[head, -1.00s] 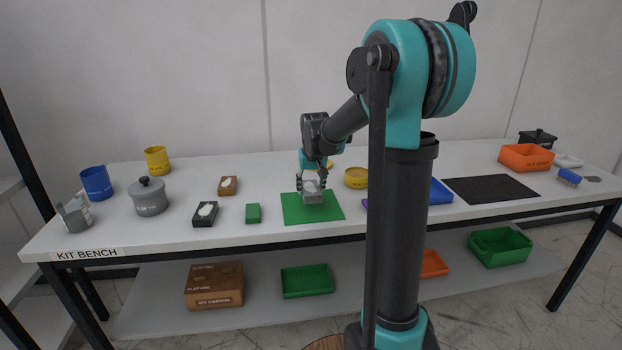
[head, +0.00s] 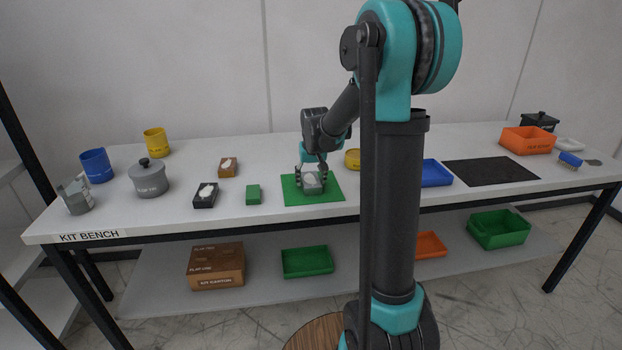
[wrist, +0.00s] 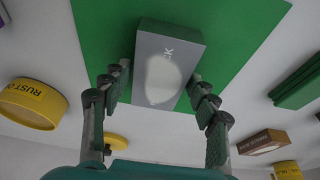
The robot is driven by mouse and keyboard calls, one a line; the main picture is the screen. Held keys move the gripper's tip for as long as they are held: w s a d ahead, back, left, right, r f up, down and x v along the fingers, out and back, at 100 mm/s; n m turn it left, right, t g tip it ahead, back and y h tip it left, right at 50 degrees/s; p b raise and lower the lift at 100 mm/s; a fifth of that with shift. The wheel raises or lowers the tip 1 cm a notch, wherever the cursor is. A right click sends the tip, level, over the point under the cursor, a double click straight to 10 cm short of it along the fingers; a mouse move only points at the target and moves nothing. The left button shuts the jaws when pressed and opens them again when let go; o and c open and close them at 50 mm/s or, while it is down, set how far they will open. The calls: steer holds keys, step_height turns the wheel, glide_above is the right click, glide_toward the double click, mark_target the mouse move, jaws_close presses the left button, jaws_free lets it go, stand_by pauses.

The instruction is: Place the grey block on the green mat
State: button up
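The grey block (head: 312,187), with a pale oval patch on its top, rests on the green mat (head: 334,194) near its middle. In the wrist view the grey block (wrist: 168,65) lies between the fingertips, with the green mat (wrist: 228,35) around it. My gripper (head: 312,176) is low over the mat, its fingers on either side of the block. In the wrist view my gripper (wrist: 158,88) looks open, with a visible gap at the left finger. The right finger's contact is unclear.
Left of the mat are a green block (head: 253,194), a dark block (head: 206,195), a brown block (head: 228,167) and a grey pot (head: 149,179). Right are a yellow tin (head: 352,159), a blue tray (head: 437,173) and a black mat (head: 490,171). My arm hides part of the bench.

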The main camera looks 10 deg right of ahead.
steer(key=shift+o, duration=0.7)
steer(key=shift+r, duration=0.15)
steer(key=v, duration=1.2)
steer(key=s+d+f, duration=0.2)
steer(key=s+f, duration=0.7)
steer(key=s, duration=0.4)
steer(key=s+d+f, duration=0.2)
steer(key=s+f, duration=0.8)
steer(key=s, duration=0.4)
steer(key=shift+t, duration=0.4)
